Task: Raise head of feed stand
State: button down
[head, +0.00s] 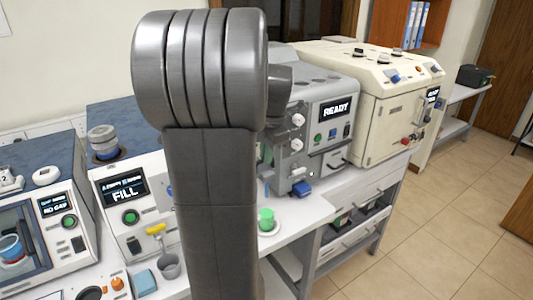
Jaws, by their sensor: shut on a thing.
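My own grey arm fills the middle of the head view and hides much of the bench behind it. My gripper is not visible; it is hidden behind the arm or out of frame. I cannot pick out the feed stand or its head for certain. A grey machine (322,92) with a "READY" display stands right behind the arm, its left side partly covered. It has pale knobs on its front and a blue part (302,188) low down.
A machine showing "FILL" (125,188) and another with a round blue vessel (12,247) stand at left. A yellow-handled tool (156,229), a grey cup (170,266) and a blue block (144,283) are near the front. A cream machine (385,110) stands at right; the tiled floor (440,220) is clear.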

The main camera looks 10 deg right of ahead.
jog(key=c, duration=1.5)
grip_release()
jog(key=shift+r, duration=0.35)
jog(key=shift+f, duration=0.1)
notch_tip(320, 180, up, 14)
jog(key=s+b, duration=0.1)
jog(key=s, duration=0.1)
jog(key=shift+s+d+f, duration=0.2)
jog(key=shift+s+d, duration=0.05)
jog(key=shift+d, duration=0.2)
jog(key=f, duration=0.4)
jog(key=w+f, duration=0.1)
jog(key=f, duration=0.4)
jog(key=w+a+f+p, duration=0.1)
jog(key=f, duration=0.4)
jog(key=shift+w, duration=0.25)
jog(key=shift+f+b, duration=0.35)
